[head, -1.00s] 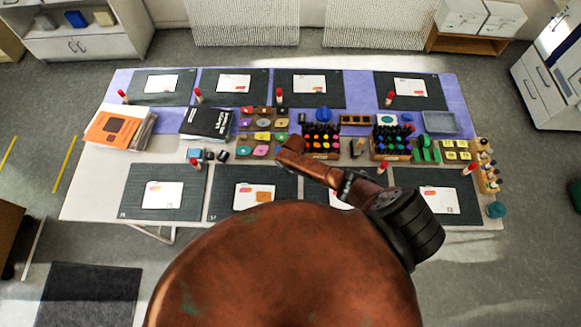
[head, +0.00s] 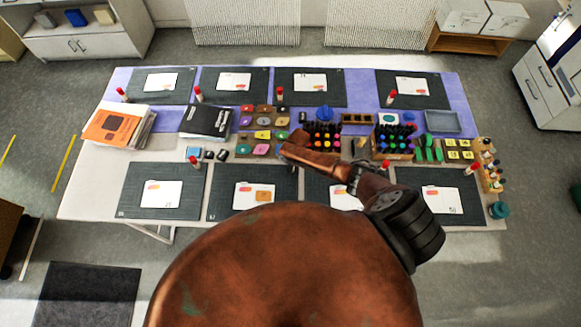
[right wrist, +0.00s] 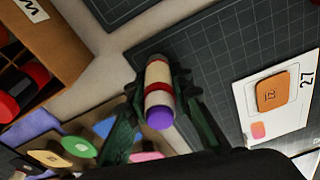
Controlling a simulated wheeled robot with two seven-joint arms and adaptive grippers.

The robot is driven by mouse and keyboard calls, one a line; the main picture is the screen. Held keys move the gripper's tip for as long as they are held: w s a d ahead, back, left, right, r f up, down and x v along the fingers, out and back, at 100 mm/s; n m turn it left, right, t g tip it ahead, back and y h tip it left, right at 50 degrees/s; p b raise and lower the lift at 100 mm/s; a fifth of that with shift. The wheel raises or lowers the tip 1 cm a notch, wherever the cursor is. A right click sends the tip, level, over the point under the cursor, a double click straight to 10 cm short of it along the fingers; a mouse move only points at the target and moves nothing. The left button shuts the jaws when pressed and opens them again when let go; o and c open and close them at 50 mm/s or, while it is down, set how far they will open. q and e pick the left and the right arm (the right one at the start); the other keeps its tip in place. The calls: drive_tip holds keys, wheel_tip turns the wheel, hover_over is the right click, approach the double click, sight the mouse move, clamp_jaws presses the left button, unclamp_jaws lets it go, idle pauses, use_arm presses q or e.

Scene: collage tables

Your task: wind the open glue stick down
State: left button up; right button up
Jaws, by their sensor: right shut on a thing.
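In the right wrist view my right gripper (right wrist: 161,82) has its dark green fingers shut on a glue stick (right wrist: 157,99). The stick has a pale body with a red band round its middle, and a purple end (right wrist: 160,119) that points towards the camera. I cannot tell how far any glue stands out. The stick is over the strip near a dark grid mat. My left gripper is not in view.
A card marked 27 with an orange tile (right wrist: 273,92) lies on the mat beside the gripper. A wooden box of markers (right wrist: 50,45) and coloured pads (right wrist: 82,150) are close by. Red-capped glue sticks (head: 198,95) stand around the table. A stack of books (head: 118,125) is at the left.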

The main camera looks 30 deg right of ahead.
drive_tip(key=n+b, duration=0.2)
drive_tip(key=n, duration=0.4)
drive_tip(key=shift+s+a+g, duration=0.1)
drive_tip(key=shift+g, duration=0.2)
drive_tip(key=n+b, duration=0.2)
drive_tip(key=shift+f+n, duration=0.1)
drive_tip(key=shift+n, duration=0.2)
drive_tip(key=shift+s+n+g+b, duration=0.15)
drive_tip(key=shift+n+g+b, duration=0.2)
drive_tip(key=shift+n, duration=0.45)
drive_tip(key=shift+n+b, duration=0.7)
drive_tip(key=shift+n, duration=0.9)
drive_tip(key=n+b, duration=0.2)
drive_tip(key=shift+s+n+g, duration=0.1)
drive_tip(key=shift+n+g, duration=0.15)
drive_tip(key=shift+n, duration=0.65)
drive_tip(key=n+b, duration=0.2)
drive_tip(key=shift+d+n, duration=0.2)
drive_tip(key=shift+n, duration=0.1)
drive_tip(key=shift+s+n, duration=0.15)
drive_tip(key=shift+n, duration=0.35)
drive_tip(key=o, duration=1.2)
